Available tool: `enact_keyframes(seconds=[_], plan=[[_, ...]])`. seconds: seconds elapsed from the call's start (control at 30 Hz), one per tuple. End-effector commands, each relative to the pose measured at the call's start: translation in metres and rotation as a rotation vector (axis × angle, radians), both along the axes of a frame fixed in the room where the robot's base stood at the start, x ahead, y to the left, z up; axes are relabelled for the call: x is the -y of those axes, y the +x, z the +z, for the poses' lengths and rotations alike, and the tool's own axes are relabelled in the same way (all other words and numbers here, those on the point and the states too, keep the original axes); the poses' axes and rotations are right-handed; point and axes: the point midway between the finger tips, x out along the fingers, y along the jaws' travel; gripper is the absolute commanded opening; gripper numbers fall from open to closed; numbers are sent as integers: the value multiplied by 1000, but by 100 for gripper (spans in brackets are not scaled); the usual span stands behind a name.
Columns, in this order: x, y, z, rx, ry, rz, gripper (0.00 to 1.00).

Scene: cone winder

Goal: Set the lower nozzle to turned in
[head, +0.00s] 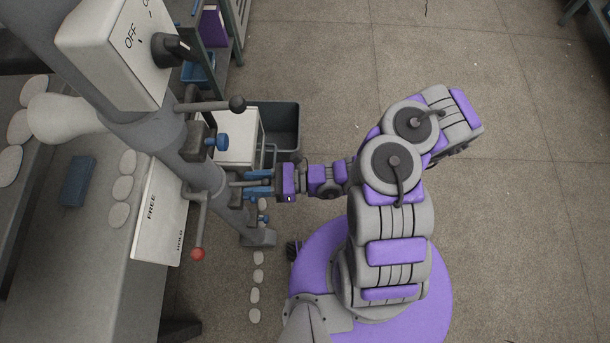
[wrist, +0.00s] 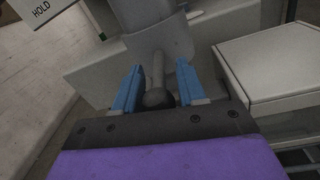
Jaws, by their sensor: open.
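A grey column runs diagonally down the left of the head view. Low on it, a short grey rod, which looks like the lower nozzle (head: 240,184), points right toward my gripper (head: 260,182). In the wrist view the nozzle (wrist: 156,78) is a grey rod with a rounded near end, standing out from the column. My gripper (wrist: 157,88) is open, with one blue finger on each side of the rod. I cannot tell whether either finger touches it. The rod's far end and its mount are partly hidden by the fingers and column.
Higher on the column are a dark-ball lever (head: 237,103) and a blue knob (head: 221,142). A red-ball lever (head: 198,253) hangs by the FREE/HOLD plate (head: 160,212). An OFF switch box (head: 118,50) is above. A dark bin (head: 285,122) stands behind; the floor at right is clear.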

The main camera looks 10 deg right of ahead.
Motion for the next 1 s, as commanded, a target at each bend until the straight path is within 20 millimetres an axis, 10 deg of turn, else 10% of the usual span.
enact_keyframes(seconds=[1.0], plan=[[162,-9,-1,-1,-3,-2,40]])
